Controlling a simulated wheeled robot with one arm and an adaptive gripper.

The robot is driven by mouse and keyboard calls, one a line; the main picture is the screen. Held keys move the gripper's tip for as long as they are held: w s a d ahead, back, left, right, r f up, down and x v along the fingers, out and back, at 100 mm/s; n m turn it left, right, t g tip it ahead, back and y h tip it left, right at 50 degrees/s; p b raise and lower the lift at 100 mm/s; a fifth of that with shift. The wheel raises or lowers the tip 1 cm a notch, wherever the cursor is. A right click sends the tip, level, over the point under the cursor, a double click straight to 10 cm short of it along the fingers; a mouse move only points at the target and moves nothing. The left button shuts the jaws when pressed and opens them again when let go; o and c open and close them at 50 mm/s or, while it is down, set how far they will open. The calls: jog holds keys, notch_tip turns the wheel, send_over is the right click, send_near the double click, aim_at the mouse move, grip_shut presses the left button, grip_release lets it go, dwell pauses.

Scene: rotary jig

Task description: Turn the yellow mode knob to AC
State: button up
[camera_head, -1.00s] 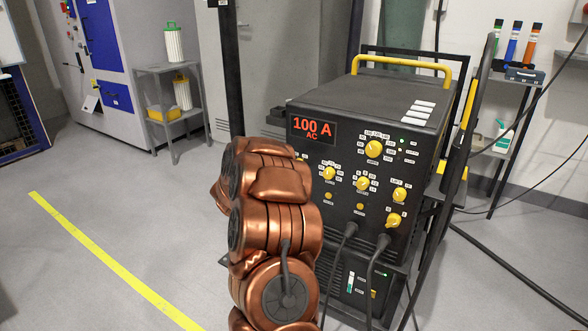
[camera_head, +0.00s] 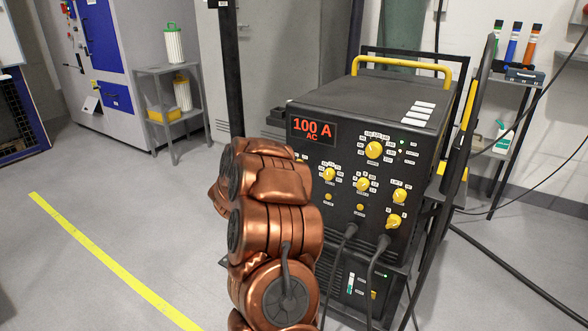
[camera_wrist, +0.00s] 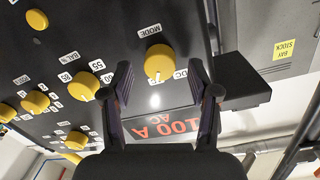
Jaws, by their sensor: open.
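The yellow mode knob (camera_wrist: 159,60) shows in the wrist view, on the dark front panel below an upside-down MODE label (camera_wrist: 151,31). A DC label (camera_wrist: 181,74) is at its right; another label at its lower edge is partly hidden. My gripper (camera_wrist: 159,79) is open, with one finger on each side just short of the knob, and holds nothing. I cannot tell whether a fingertip touches it. The red display (camera_head: 312,130) reads 100 A AC.
The black welding unit (camera_head: 365,100) carries several other yellow knobs, including a large one (camera_head: 374,150) and a lower right one (camera_head: 393,221). Cables (camera_head: 374,275) hang from its front. A dark block (camera_wrist: 243,82) juts out right of the gripper. The floor at left is clear.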

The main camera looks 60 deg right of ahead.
jog(key=a, duration=1.1)
jog(key=shift+a+r, duration=0.2)
jog(key=shift+r, duration=0.15)
